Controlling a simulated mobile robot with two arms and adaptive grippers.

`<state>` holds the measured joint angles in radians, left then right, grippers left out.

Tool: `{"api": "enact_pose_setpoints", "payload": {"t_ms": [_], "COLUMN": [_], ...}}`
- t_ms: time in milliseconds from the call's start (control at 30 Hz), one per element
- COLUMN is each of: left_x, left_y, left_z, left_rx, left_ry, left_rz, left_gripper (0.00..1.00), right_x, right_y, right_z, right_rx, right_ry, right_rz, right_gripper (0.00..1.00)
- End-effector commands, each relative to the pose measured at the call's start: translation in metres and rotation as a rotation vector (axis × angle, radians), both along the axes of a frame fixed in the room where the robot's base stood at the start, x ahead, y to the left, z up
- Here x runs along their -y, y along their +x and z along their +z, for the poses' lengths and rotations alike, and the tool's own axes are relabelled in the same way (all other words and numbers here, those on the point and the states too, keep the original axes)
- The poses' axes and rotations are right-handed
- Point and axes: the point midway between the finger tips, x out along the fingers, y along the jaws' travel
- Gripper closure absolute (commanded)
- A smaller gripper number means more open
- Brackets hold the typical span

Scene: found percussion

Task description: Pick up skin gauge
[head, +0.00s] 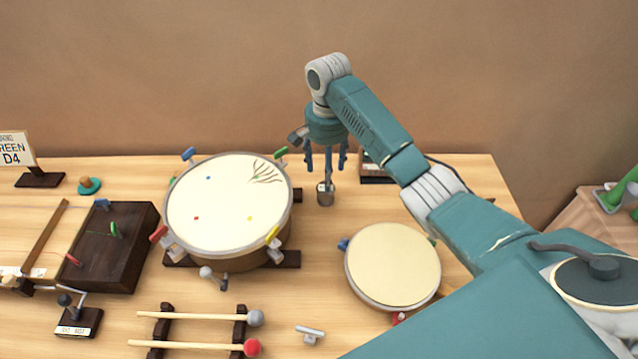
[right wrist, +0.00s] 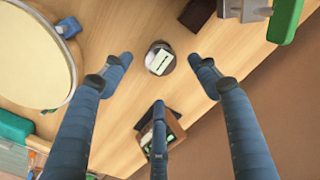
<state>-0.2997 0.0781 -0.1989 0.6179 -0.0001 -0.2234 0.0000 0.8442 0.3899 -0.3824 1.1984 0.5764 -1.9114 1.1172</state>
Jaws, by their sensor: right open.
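A small grey cylinder, which looks like the skin gauge (head: 325,197), stands upright on the wooden table between the large drum and the small drum. In the right wrist view, the skin gauge (right wrist: 160,61) shows a round dark rim with a pale, marked top face. My right gripper (head: 326,169) hangs above it, pointing down. In the right wrist view its fingers are spread around the gauge, open and empty, with a visible gap on each side. My left gripper is not in view.
The large drum (head: 225,205) with coloured tuning keys stands left of the gauge; the small drum (head: 392,265) stands front right. A dark-based item (head: 376,170) sits just behind. Two mallets (head: 200,316) lie on a rack in front. A dark wooden block (head: 112,250) is left.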

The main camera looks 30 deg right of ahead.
Motion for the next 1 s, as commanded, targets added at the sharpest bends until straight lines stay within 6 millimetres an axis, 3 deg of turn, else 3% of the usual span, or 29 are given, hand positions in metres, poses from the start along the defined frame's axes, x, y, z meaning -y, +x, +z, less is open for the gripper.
{"api": "enact_pose_setpoints", "payload": {"t_ms": [133, 333, 700, 1000], "left_x": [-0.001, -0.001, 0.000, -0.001], "left_y": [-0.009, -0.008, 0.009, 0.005], "left_z": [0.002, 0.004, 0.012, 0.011], "left_rx": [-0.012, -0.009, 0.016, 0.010], "left_ry": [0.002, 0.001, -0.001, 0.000], "left_rz": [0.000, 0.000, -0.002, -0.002], "left_gripper": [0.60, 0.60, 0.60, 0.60], "right_x": [0.000, 0.000, 0.002, 0.001], "right_y": [-0.001, 0.000, 0.005, 0.006], "right_z": [-0.025, -0.042, -0.089, -0.093], "right_rx": [-0.004, -0.002, -0.003, 0.001], "right_ry": [-0.001, 0.000, -0.001, -0.001], "right_rz": [0.000, 0.000, 0.000, 0.001], "right_gripper": [0.39, 0.39, 0.39, 0.41]}}
